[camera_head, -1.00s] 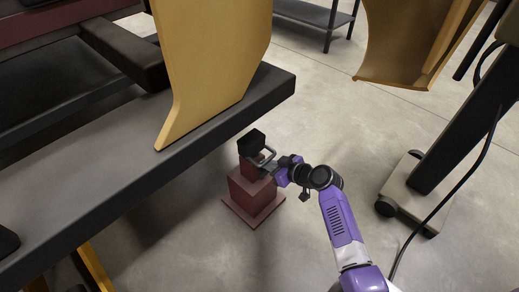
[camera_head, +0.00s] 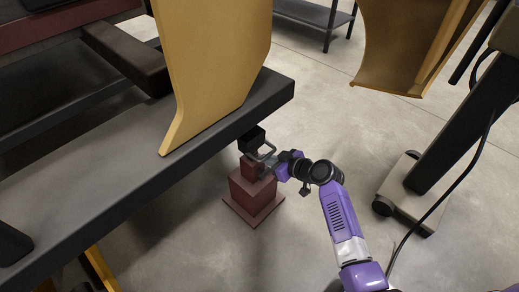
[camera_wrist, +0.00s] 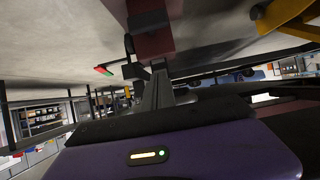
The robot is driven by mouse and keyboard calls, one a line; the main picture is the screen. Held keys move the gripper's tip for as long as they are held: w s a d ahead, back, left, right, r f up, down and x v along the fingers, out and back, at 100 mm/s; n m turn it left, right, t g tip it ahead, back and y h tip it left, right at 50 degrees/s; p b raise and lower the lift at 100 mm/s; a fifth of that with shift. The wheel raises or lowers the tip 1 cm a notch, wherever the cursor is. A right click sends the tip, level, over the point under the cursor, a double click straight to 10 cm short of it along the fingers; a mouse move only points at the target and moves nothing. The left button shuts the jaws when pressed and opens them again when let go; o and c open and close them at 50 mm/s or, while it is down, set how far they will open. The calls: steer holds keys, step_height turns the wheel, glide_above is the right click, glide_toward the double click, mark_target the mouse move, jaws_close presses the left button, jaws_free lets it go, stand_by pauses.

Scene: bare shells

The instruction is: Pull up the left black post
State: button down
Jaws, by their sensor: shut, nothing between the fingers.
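A black block-like top (camera_head: 251,140), the only small black post-like part I can make out, stands above a dark red stepped pedestal (camera_head: 250,193) beside the bench edge. A grey loop-shaped bracket (camera_head: 265,152) is at its right side. My gripper (camera_head: 265,167) is at the pedestal's upper part, just below and right of the black top. Its fingers are shut with nothing between them; contact with the bracket or post cannot be told. In the wrist view my gripper (camera_wrist: 157,92) points toward a dark red block (camera_wrist: 150,40), seen close.
A dark grey bench (camera_head: 130,160) with a yellow upright panel (camera_head: 213,65) fills the left. A wheeled stand (camera_head: 408,195) is at the right, and another yellow panel (camera_head: 405,45) at the top. Open concrete floor (camera_head: 320,120) lies between.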

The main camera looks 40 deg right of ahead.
steer(key=shift+r+p, duration=2.65)
steer(key=shift+r, duration=1.05)
steer(key=shift+f+b, duration=1.25)
steer(key=shift+f, duration=0.15)
steer(key=s, duration=0.9)
steer(key=shift+d, duration=0.15)
